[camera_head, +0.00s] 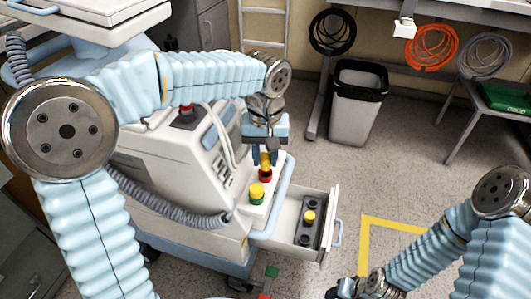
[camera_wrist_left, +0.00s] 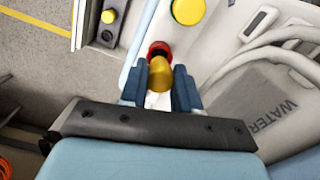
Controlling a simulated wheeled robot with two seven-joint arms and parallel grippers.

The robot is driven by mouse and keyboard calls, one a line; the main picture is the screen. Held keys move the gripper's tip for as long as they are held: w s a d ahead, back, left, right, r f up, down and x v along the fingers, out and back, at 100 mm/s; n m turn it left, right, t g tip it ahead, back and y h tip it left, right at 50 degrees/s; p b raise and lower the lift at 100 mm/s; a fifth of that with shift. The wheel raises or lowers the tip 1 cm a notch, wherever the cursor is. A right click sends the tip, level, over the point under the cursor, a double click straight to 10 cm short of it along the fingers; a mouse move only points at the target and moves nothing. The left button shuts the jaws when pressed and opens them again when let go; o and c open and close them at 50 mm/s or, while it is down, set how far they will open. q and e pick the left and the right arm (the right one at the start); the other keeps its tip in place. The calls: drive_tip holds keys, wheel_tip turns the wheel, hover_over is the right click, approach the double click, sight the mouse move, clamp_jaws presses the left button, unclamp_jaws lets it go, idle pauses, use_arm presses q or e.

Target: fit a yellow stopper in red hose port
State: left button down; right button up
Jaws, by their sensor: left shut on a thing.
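My left gripper (camera_head: 263,157) is shut on a yellow stopper (camera_head: 265,159) just above the red hose port (camera_head: 265,176) on the pump cart. In the left wrist view the held stopper (camera_wrist_left: 159,74) sits between the blue fingers, and the red port (camera_wrist_left: 157,49) shows right behind its tip. I cannot tell whether the stopper touches or enters the port. Another yellow stopper (camera_head: 256,190) sits in the green port (camera_head: 256,200) beside it. My right gripper (camera_head: 348,290) is at the bottom edge, partly cut off, away from the ports; its fingers are not clear.
An open drawer (camera_head: 328,235) holds a dark rack (camera_head: 316,233) with one yellow stopper (camera_head: 309,217). White hoses (camera_head: 221,130) and a grey corrugated hose (camera_head: 160,205) run along the cart. A bin (camera_head: 356,110) stands behind. The floor right of the drawer is free.

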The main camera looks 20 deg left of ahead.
use_arm(q)
drive_tip(key=shift+f+b, duration=1.05)
drive_tip(key=shift+f, duration=0.55)
drive_tip(key=c, duration=0.7)
unclamp_jaws()
drive_tip(key=shift+c, duration=0.2)
wheel_tip(320, 180, up, 14)
drive_tip(key=p, duration=0.3)
